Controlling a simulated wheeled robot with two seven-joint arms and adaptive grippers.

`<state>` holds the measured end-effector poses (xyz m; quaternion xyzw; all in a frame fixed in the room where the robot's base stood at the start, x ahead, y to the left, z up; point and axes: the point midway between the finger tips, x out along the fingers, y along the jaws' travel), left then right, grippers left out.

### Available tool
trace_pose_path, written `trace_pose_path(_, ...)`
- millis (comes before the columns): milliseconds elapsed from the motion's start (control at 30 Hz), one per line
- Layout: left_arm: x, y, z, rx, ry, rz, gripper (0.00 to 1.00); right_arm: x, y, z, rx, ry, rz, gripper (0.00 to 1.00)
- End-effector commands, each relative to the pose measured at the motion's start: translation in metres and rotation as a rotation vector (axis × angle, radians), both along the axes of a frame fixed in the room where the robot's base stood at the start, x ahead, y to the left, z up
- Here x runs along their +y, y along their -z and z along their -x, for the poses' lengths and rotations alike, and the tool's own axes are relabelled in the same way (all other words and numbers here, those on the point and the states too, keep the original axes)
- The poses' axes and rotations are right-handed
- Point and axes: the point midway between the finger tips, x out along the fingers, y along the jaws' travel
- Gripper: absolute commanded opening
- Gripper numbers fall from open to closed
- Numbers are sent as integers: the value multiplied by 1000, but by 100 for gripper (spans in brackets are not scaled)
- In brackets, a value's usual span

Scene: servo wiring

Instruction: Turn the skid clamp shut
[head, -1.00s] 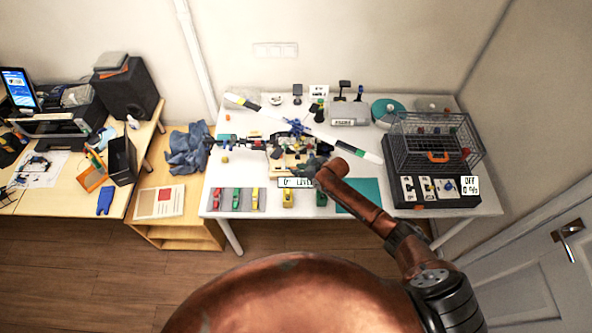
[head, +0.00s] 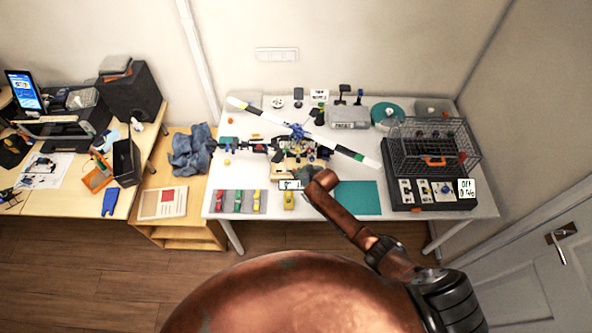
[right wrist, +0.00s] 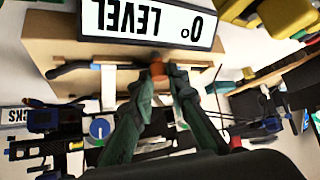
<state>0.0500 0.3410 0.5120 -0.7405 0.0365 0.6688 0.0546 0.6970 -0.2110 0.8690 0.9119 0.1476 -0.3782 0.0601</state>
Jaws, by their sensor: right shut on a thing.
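The skid clamp's small orange-red handle (right wrist: 157,71) shows in the right wrist view at the edge of the wooden stand (right wrist: 70,55). My right gripper (right wrist: 158,82) is shut on it, with its two dark green fingers on either side. In the head view my right gripper (head: 306,178) reaches in at the front of the stand and hides the clamp. The model helicopter (head: 298,131) sits on the stand with its long rotor spread. A sign reading "0° LEVEL" (right wrist: 150,22) is beside the clamp. My left gripper is not in view.
Toy cars (head: 238,199) lie on a grey mat at the table's front left. A teal mat (head: 358,197) lies right of my arm. A wire cage (head: 432,145) stands on a black box at the right. The rotor (head: 350,154) extends over the table behind my gripper.

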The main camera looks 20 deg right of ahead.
Motion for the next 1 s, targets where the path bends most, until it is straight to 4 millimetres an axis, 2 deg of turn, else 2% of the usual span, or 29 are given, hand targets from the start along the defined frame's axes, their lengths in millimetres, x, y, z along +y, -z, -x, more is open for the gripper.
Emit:
trace_pose_path(33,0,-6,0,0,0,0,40,3,-3,1,2,40,-5,0)
trace_pose_path(167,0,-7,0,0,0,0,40,5,0,1,1,141,-6,0)
trace_pose_path(500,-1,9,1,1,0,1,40,6,2,0,0,345,-3,0)
trace_pose_path(1000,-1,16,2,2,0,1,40,6,0,0,-1,420,2,0)
